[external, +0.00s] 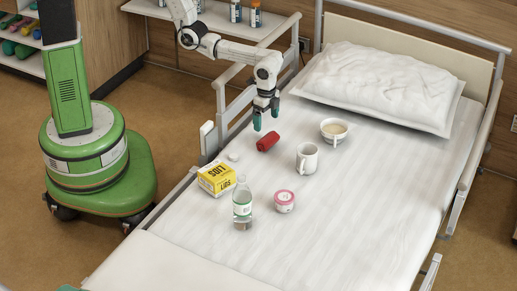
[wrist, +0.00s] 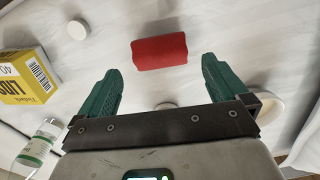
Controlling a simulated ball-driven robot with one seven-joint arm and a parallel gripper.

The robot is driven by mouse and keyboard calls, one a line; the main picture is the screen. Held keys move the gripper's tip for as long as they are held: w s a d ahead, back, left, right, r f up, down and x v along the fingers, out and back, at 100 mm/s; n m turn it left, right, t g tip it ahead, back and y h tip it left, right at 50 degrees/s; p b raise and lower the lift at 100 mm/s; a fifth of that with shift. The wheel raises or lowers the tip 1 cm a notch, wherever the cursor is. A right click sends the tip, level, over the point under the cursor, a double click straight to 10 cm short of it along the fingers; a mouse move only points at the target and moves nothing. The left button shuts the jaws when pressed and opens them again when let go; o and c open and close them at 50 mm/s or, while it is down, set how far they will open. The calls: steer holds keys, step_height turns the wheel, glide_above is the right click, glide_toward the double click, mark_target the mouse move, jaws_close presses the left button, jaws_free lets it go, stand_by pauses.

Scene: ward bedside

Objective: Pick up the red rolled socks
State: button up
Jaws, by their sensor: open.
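The red rolled socks (external: 268,141) lie on the white bed sheet, a short red roll. In the wrist view the socks (wrist: 159,51) lie ahead of my gripper, centred between the lines of the fingers. My gripper (external: 266,118) hangs above the bed, just behind the socks in the external view. Its green fingers stand wide apart with nothing between them in the wrist view (wrist: 160,80). The socks look apart from the fingers.
On the bed near the socks are a white mug (external: 307,158), a bowl (external: 334,131), a yellow box (external: 216,178), a bottle (external: 242,205), a pink-lidded jar (external: 284,201) and a small white disc (external: 233,157). A pillow (external: 383,85) lies at the head. The bed's lower part is clear.

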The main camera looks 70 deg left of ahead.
mark_target(266, 135)
step_height(266, 135, down, 9)
steer(key=shift+d+r+b, duration=0.15)
steer(key=shift+r+b, duration=0.05)
steer(key=shift+b, duration=0.75)
steer(key=c, duration=0.7)
steer(key=shift+o, duration=0.2)
steer(key=shift+r, duration=0.1)
